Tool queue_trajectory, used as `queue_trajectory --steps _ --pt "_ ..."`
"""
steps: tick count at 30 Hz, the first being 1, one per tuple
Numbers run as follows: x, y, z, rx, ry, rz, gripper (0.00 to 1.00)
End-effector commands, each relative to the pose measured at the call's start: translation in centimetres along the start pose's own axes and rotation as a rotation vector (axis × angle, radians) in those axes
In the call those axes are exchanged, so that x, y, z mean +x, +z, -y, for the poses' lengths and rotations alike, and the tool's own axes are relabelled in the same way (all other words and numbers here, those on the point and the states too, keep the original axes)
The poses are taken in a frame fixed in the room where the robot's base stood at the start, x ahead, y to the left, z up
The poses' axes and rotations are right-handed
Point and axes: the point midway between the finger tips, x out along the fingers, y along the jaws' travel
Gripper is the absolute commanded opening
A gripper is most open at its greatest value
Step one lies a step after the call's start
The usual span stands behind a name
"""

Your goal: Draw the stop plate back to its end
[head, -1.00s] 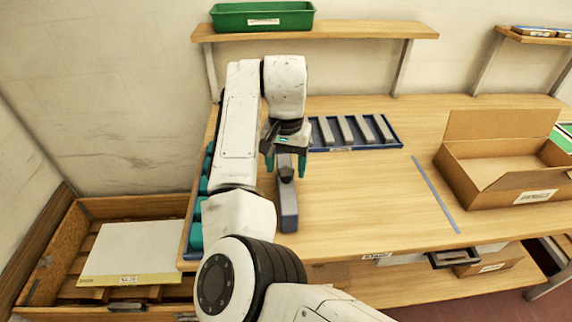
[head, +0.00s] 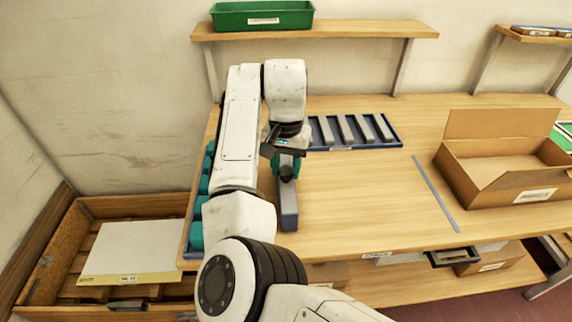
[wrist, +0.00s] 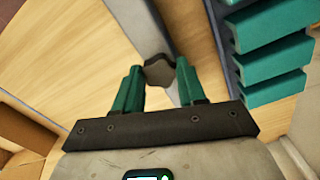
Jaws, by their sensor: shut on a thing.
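A long grey bar (head: 288,208) lies on the left part of the bench, running front to back. I take it for the stop plate or its guide; I cannot tell which. A dark knob (wrist: 160,70) stands up from it. My gripper (head: 286,167) points down over the bar, with its teal fingers closed on the knob. In the wrist view my gripper (wrist: 158,86) has one finger on each side of the knob, and the grey bar (wrist: 142,22) runs on beyond it. My gripper and wrist hide the bar's far part in the head view.
A blue tray (head: 343,149) with grey bars lies behind right. Teal blocks (wrist: 270,55) stand in a row left of the bar in the head view. An open cardboard box (head: 505,190) stands at right. The bench middle (head: 370,200) is clear apart from a blue strip (head: 435,194).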

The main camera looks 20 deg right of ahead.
Motion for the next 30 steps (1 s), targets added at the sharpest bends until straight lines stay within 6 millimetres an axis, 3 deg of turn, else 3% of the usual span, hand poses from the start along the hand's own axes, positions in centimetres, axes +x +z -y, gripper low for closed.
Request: queue_trajectory --steps 3,10,21,30 --pt "0.0 0.0 0.0 0.000 0.000 0.000 0.00" --pt "-0.1 0.1 0.3 -0.001 0.001 -0.001 0.00" --pt "-0.2 1.9 6.1 -0.004 0.000 -0.003 0.00" --pt "-0.1 2.0 6.5 -0.003 -0.006 -0.004 0.00"
